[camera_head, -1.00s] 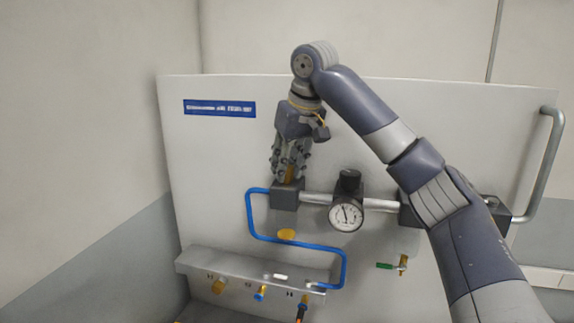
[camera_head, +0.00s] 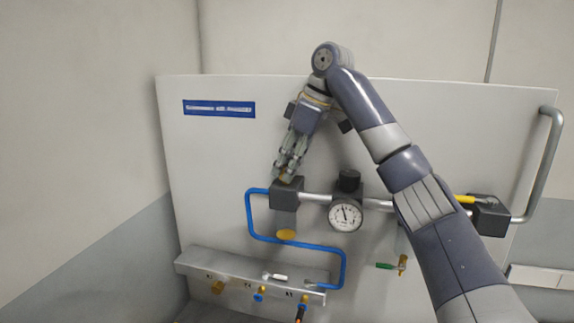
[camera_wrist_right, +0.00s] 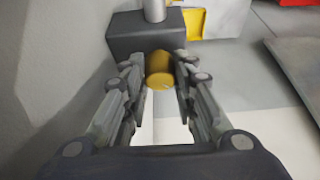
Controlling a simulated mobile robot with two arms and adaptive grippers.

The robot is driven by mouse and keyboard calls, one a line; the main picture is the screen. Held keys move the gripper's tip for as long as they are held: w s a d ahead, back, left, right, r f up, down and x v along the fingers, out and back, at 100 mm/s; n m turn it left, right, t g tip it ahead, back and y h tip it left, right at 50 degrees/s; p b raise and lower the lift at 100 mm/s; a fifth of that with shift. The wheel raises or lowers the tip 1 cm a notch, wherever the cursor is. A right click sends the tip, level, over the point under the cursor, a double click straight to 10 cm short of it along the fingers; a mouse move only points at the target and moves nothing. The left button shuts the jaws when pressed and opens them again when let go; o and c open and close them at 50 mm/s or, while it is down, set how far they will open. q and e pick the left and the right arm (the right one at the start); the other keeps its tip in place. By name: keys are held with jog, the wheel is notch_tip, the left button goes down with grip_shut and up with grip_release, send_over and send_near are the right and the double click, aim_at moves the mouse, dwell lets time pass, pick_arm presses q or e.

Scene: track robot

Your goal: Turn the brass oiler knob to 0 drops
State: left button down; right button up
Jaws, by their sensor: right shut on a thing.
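The dark oiler block (camera_head: 285,195) sits at the left end of the grey pipe on the white panel, with an amber bowl (camera_head: 286,234) below it. The brass knob (camera_wrist_right: 160,72) is on the block, between my right fingers in the right wrist view. My right gripper (camera_head: 287,170) reaches down to the block from above, tilted, its wrist up and to the right. It is shut on the brass knob, which the fingers mostly hide in the head view. Any marks on the knob cannot be read. My left gripper is not in view.
Right of the block are a black-knobbed regulator with a round gauge (camera_head: 345,215), a green-handled valve (camera_head: 386,266) and a yellow handle (camera_head: 463,199). A blue hose (camera_head: 300,243) loops below toward a grey manifold (camera_head: 235,268).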

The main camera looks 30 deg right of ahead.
jog(key=shift+d, duration=0.1)
dwell(0.3)
jog(key=o, duration=0.8)
jog(key=shift+o, duration=1.3)
jog(key=shift+s+d, duration=0.1)
jog(key=shift+s, duration=0.05)
jog(key=shift+r, duration=0.1)
jog(key=shift+r, duration=0.2)
jog(key=v, duration=1.1)
jog(key=shift+s+d+r, duration=0.15)
jog(key=shift+d+r, duration=0.05)
jog(key=shift+d, duration=0.05)
